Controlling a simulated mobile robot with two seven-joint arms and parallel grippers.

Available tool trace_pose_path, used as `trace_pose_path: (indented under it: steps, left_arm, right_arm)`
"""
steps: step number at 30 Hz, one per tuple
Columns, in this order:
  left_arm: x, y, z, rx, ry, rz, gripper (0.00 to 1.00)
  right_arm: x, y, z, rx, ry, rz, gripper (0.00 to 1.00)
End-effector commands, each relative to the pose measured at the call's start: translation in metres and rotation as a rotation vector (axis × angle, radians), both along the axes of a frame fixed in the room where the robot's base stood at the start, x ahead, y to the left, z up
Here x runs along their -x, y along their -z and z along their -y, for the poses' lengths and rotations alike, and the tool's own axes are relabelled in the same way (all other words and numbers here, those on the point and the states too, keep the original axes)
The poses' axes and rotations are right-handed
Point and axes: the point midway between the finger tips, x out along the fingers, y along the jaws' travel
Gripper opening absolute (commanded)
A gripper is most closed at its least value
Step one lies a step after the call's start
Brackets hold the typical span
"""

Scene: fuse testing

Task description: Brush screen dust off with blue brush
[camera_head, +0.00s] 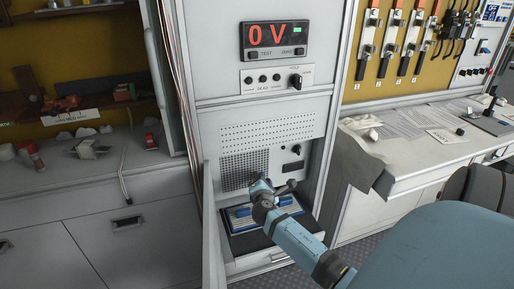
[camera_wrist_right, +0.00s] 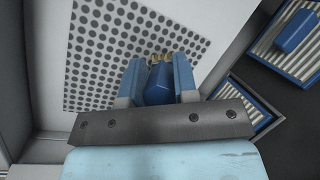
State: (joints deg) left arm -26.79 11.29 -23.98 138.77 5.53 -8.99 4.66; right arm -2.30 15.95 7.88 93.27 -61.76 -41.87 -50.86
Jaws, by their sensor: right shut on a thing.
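The perforated screen (camera_head: 238,172) is a grid of dark holes in the grey cabinet front. It fills much of the right wrist view as a pale panel with dark dots (camera_wrist_right: 105,60). My right gripper (camera_wrist_right: 157,78) is shut on the blue brush (camera_wrist_right: 157,86), whose yellowish bristles (camera_wrist_right: 161,58) point toward the screen. In the head view the right gripper (camera_head: 268,186) is in front of the screen's lower right part. I cannot tell whether the bristles touch the screen. No dust can be made out. My left gripper is not in view.
A blue-rimmed ridged tray (camera_head: 236,223) lies on a dark shelf below the screen. A blue block (camera_wrist_right: 297,31) rests on a ridged tray in the wrist view. An open cabinet door (camera_head: 212,240) stands at the left. A red "0 V" display (camera_head: 268,35) is above.

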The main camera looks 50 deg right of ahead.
Motion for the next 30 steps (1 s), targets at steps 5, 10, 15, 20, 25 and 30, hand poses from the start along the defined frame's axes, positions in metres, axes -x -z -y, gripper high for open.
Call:
trace_pose_path:
  steps: [5,10,15,20,25,30]
  left_arm:
    - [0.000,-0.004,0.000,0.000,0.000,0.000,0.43]
    - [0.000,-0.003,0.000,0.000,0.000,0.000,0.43]
    - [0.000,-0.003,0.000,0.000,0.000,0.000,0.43]
    - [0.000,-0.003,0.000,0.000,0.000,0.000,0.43]
    - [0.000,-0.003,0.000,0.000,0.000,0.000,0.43]
    - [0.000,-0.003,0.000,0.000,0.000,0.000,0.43]
  right_arm:
    - [0.000,0.000,0.002,-0.002,-0.001,0.001,0.04]
    - [-0.004,0.000,-0.004,-0.002,-0.001,0.001,0.04]
    - [-0.012,0.000,-0.016,-0.001,-0.001,0.002,0.04]
    - [-0.019,0.000,-0.029,-0.001,-0.001,0.002,0.04]
    - [-0.021,-0.001,-0.033,0.000,-0.001,0.003,0.04]
    - [-0.026,-0.001,-0.042,-0.002,-0.003,0.003,0.04]
